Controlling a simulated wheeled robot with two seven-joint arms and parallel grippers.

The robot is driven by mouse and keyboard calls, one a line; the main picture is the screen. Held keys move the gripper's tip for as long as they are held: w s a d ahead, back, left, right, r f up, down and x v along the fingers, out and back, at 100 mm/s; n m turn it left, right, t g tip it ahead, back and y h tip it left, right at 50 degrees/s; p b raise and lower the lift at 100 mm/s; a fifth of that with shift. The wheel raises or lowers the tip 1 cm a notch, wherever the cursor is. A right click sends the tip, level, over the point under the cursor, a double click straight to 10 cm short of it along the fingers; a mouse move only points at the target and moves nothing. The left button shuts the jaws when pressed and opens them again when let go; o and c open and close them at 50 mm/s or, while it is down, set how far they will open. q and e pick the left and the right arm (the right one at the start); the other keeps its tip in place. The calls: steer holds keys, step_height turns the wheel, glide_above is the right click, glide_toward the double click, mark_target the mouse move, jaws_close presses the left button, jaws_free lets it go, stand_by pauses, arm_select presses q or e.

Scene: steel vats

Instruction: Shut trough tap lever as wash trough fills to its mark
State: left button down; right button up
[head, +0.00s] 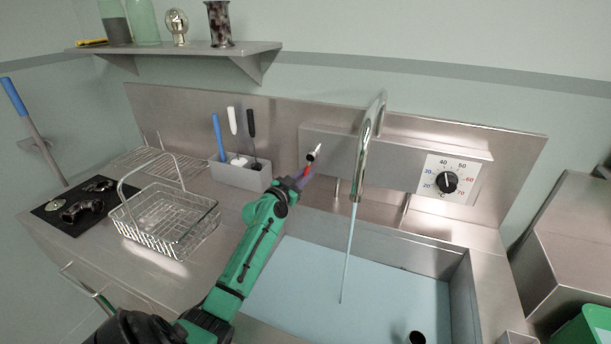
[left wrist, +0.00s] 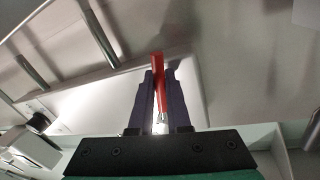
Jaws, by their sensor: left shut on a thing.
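The red tap lever (head: 307,169) is at the left end of the steel tap housing (head: 340,143). My left gripper (head: 297,181) is shut on it; in the left wrist view the red lever (left wrist: 158,72) stands between the two purple fingers. The curved spout (head: 366,150) sends a thin stream of water (head: 348,255) into the wash trough (head: 459,290). Pale blue water (head: 385,300) covers the trough floor. I cannot make out the fill mark clearly. My right gripper is not in view.
A temperature dial (head: 447,182) is on the housing's right. A wire basket (head: 165,220), a grey holder (head: 240,175) with brushes and a black mat (head: 50,215) with dark parts are on the left counter. A shelf (head: 190,48) with bottles is above.

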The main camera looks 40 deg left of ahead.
mark_target(322, 170)
arm_select(q)
steer(key=shift+f, duration=0.1)
steer(key=shift+d+f+n+b, duration=0.15)
steer(key=shift+d+n+b, duration=0.1)
steer(key=shift+n+b, duration=0.2)
steer(key=shift+w+d+n+t+b, duration=0.2)
steer(key=shift+d+n, duration=0.2)
steer(key=shift+n, duration=0.25)
steer(key=shift+w+d+n+t+b, duration=0.15)
steer(key=shift+d+n, duration=0.25)
steer(key=shift+n, duration=0.2)
steer(key=shift+w+d+r+n+y, duration=0.15)
steer(key=shift+d+n, duration=0.1)
steer(key=shift+n, duration=0.3)
steer(key=shift+d+r+n+y, duration=0.1)
steer(key=shift+d+n+y, duration=0.1)
steer(key=shift+n, duration=0.35)
steer(key=c, duration=0.9)
jaws_free()
steer(key=shift+o, duration=0.2)
